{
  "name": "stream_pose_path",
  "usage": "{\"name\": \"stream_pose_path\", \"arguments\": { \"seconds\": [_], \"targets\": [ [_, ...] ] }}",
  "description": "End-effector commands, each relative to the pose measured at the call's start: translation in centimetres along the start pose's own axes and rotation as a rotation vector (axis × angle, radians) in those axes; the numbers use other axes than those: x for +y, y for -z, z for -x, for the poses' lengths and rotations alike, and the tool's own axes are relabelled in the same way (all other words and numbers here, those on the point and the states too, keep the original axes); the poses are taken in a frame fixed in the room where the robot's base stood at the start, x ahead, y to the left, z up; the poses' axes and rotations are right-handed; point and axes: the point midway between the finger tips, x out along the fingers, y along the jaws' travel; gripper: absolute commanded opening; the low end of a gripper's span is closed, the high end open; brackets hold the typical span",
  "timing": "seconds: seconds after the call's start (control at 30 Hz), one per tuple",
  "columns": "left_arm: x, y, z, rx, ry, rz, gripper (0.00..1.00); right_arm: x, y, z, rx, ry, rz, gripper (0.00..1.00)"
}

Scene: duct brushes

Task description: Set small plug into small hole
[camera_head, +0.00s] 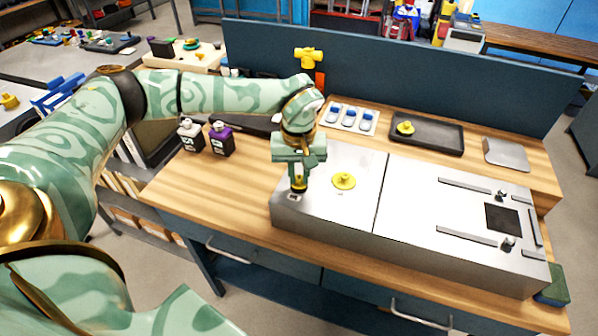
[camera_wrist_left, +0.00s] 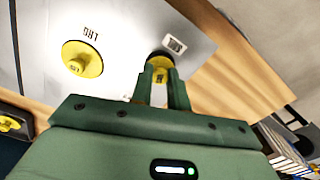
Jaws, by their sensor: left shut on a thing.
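My left gripper (camera_head: 298,186) points down over the left part of the grey metal box (camera_head: 325,215). In the left wrist view its fingers (camera_wrist_left: 162,84) are shut on a small yellow plug (camera_wrist_left: 160,62). The dark round rim of the small hole (camera_wrist_left: 155,56) shows just behind the plug. The plug is at the hole, but I cannot tell whether it is inside it. A larger round yellow plug (camera_head: 344,181) sits on the box top beside the gripper. It also shows in the left wrist view (camera_wrist_left: 82,60).
A dark tray (camera_head: 440,141) with a yellow piece (camera_head: 406,128) lies behind the box. A white holder with blue-topped items (camera_head: 350,117) stands left of it. Two bottles (camera_head: 222,140) stand left of my gripper. The box's right half carries dark rails (camera_head: 465,236).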

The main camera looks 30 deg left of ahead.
Motion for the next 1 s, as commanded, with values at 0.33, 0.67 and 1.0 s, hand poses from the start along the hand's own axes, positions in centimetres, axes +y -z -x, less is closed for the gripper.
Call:
{"name": "stream_pose_path", "arguments": {
  "seconds": [0.33, 0.67, 1.0],
  "targets": [
    [0.0, 0.0, -0.8, 0.0, 0.0, 0.0, 0.0, 0.0, -0.1, -0.3, -0.001, 0.0, 0.0, 0.0],
    [0.0, 0.0, -1.0, 0.0, 0.0, 0.0, 0.26, 0.1, -0.1, -0.3, -0.002, -0.002, 0.001, 0.0],
    [0.0, 0.0, 0.4, 0.002, -0.001, 0.0, 0.26, 0.3, 0.2, 0.8, 0.003, -0.004, 0.001, 0.0]
  ]
}}
